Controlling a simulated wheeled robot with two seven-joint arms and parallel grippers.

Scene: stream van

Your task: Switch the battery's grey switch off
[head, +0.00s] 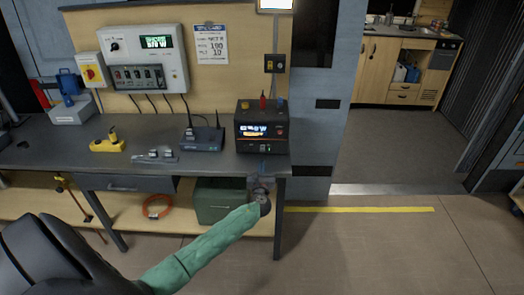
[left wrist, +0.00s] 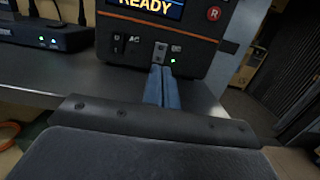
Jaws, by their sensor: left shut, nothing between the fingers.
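The battery (head: 262,131) is a black box with a lit display at the right end of the workbench. It also shows close up in the left wrist view (left wrist: 200,48), with "READY" on its display. A small grey switch (left wrist: 160,52) sits low on its front, between the AC label and a second label, with a lit green light (left wrist: 173,60) beside it. My left gripper (left wrist: 159,84) is shut and empty, its blue fingers pointing at the front just below the grey switch. I cannot tell whether they touch it. In the head view it (head: 262,167) is at the bench's front edge. My right gripper is out of view.
A router (head: 203,138) stands left of the battery on the workbench (head: 225,164). A yellow tool (head: 107,142) lies further left. A white panel with breakers (head: 145,60) hangs on the wall. A green box (head: 218,200) is below the bench. Floor to the right is clear.

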